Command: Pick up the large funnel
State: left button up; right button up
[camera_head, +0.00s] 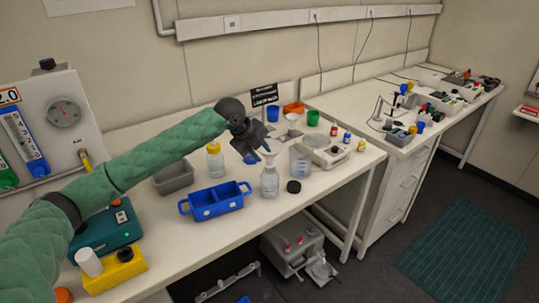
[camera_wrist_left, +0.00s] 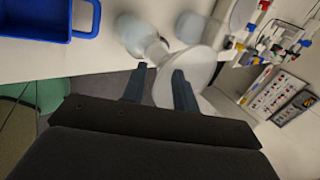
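The large funnel (camera_head: 270,153) is pale and translucent. It sits upright in the neck of a clear glass bottle (camera_head: 269,182) on the bench. In the left wrist view its wide cone (camera_wrist_left: 197,68) is just beyond my fingers, with the bottle (camera_wrist_left: 135,33) behind. One finger overlaps the cone in the picture; contact cannot be told. My right gripper is not in view.
A blue divided tray (camera_head: 215,201), a yellow-capped bottle (camera_head: 215,161) and a grey bin (camera_head: 174,178) stand left of the funnel. A beaker (camera_head: 300,163), a black cap (camera_head: 294,187) and a balance (camera_head: 327,153) are at its right. The bench's front strip is clear.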

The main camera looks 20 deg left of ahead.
pick_arm(q)
grip_shut()
jog(key=shift+r, duration=0.15)
dwell(0.4)
